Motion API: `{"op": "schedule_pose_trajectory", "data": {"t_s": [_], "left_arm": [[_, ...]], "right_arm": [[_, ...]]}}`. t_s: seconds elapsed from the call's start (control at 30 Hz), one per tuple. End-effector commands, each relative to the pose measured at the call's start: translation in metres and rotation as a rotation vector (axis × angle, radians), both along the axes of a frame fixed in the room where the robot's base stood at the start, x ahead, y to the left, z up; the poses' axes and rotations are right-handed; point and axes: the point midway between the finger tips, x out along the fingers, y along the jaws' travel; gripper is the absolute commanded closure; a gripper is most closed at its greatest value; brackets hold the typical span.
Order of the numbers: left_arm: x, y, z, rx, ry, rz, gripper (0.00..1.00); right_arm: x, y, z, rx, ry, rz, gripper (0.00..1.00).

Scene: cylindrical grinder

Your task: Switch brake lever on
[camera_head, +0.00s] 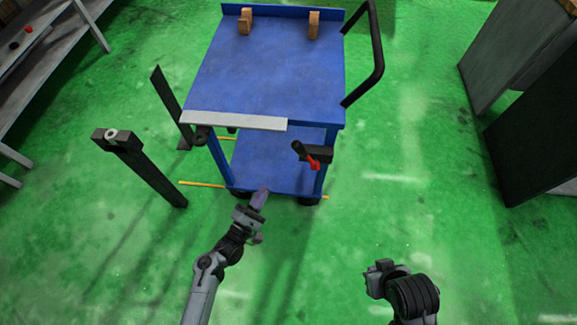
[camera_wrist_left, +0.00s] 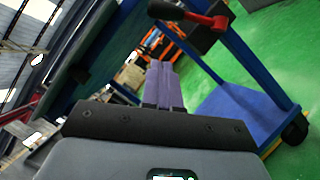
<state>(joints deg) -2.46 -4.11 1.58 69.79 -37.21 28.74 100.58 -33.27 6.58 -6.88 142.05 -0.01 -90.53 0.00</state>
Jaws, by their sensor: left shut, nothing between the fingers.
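The brake lever (camera_head: 313,163) is a red arm with a black grip, fixed to a black block at the front right of the blue cart. It also shows at the top of the left wrist view (camera_wrist_left: 204,19), with its black grip pointing left. My left gripper (camera_head: 263,193) has purple fingers, shut and empty. It is below and left of the lever in the head view, apart from it. The fingers (camera_wrist_left: 161,70) point up toward the lever in the wrist view. My right gripper (camera_head: 379,267) is at the lower right, and its fingers cannot be made out.
The blue cart (camera_head: 270,70) has a lower shelf, a black push handle (camera_head: 376,50) and two wooden blocks on top. Black posts (camera_head: 145,165) stand to its left. Grey cabinets (camera_head: 520,55) stand at the right. Green floor is free in front of the cart.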

Motion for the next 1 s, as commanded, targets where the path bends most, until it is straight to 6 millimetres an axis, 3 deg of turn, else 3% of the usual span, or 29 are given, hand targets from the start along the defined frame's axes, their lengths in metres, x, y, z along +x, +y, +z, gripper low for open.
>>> {"op": "schedule_pose_trajectory", "data": {"t_s": [0.03, 0.13, 0.73, 1.0], "left_arm": [[0.003, 0.000, -0.007, 0.000, -0.007, 0.000, 1.00], [0.007, -0.001, -0.007, -0.001, -0.016, 0.000, 1.00], [0.012, -0.002, -0.006, 0.000, -0.021, -0.001, 1.00], [0.037, -0.017, -0.001, -0.002, -0.023, -0.002, 1.00]], "right_arm": [[0.000, 0.000, -0.010, 0.000, 0.000, 0.000, 1.00], [0.000, 0.000, -0.015, 0.000, 0.000, 0.000, 1.00], [0.000, -0.002, -0.018, -0.009, -0.001, 0.006, 1.00], [0.000, -0.002, -0.030, -0.008, -0.001, 0.006, 1.00]]}}
